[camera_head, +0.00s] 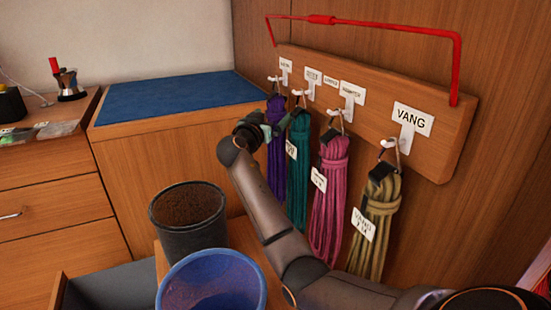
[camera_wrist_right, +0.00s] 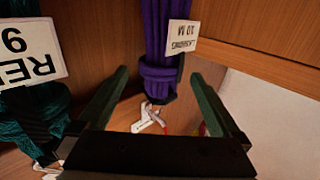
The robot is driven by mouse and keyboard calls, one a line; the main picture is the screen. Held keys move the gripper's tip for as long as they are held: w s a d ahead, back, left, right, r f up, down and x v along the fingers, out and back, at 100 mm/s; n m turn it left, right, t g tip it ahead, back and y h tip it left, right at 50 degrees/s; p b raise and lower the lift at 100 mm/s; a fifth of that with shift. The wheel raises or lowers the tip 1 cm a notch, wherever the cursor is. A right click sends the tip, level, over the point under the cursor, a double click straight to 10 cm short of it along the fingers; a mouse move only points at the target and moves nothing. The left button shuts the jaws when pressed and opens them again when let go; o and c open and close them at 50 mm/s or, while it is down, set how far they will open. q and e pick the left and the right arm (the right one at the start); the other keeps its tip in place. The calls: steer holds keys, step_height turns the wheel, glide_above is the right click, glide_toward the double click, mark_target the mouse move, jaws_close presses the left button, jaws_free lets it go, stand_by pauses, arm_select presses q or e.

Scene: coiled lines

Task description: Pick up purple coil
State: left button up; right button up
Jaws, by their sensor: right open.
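The purple coil (camera_head: 277,165) hangs from the farthest hook of the wooden rack (camera_head: 437,150). My right gripper (camera_head: 268,131) is at the upper part of this coil, and my wrist partly hides it. In the right wrist view the purple coil (camera_wrist_right: 160,30) hangs between the two open fingers of the gripper (camera_wrist_right: 160,74), with a gap on each side. Its wrapped band and its white tag (camera_wrist_right: 182,37) show there, upside down. The fingers are not closed on it. My left gripper is not in view.
A teal coil (camera_head: 298,175) hangs close beside the purple one, then a pink coil (camera_head: 328,205) and a tan coil (camera_head: 375,230). A red bar (camera_head: 390,28) runs above the rack. A dark bucket (camera_head: 190,235) and a blue bucket (camera_head: 212,285) stand below left.

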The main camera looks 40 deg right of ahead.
steer(key=shift+x, duration=1.2)
steer(key=shift+c, duration=0.4)
jaws_close()
steer(key=shift+r, duration=0.15)
